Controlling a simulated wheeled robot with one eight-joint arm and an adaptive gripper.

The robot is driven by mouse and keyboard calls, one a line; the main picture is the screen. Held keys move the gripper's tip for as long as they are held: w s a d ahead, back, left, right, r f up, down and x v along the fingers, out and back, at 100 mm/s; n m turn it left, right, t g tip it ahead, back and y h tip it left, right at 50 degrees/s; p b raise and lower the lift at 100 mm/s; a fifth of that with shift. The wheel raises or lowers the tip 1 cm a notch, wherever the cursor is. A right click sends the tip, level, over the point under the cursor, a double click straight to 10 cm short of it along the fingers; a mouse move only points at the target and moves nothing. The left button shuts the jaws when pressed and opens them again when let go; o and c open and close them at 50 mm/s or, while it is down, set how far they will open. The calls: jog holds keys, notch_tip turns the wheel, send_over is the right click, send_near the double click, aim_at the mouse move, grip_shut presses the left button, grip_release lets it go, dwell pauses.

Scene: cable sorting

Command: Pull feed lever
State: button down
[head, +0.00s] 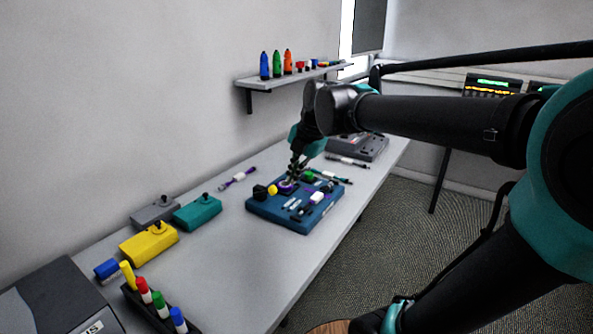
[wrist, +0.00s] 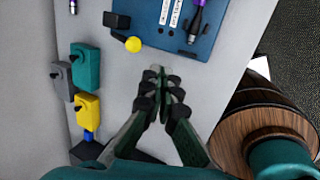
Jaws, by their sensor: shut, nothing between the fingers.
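A blue board (head: 283,219) lies on the table; part of it shows at the top of the wrist view (wrist: 178,40). A black block (head: 260,192) with a yellow ball knob (head: 272,190) sits at its left edge. It looks like the feed lever, though no label is readable. In the wrist view the block (wrist: 117,21) and knob (wrist: 133,44) lie above and left of my fingertips. My gripper (head: 296,169) points down above the board's far side in the head view. In the wrist view its fingers (wrist: 158,76) are together and empty, apart from the knob.
Grey (head: 154,211), teal (head: 197,212) and yellow (head: 149,243) boxes with black knobs stand left of the board. A marker rack (head: 160,308) is nearer. A purple-ended cable (head: 238,178) lies behind them. A wall shelf (head: 300,74) holds small bottles.

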jog(key=shift+v, duration=1)
jog(key=shift+f, duration=0.1)
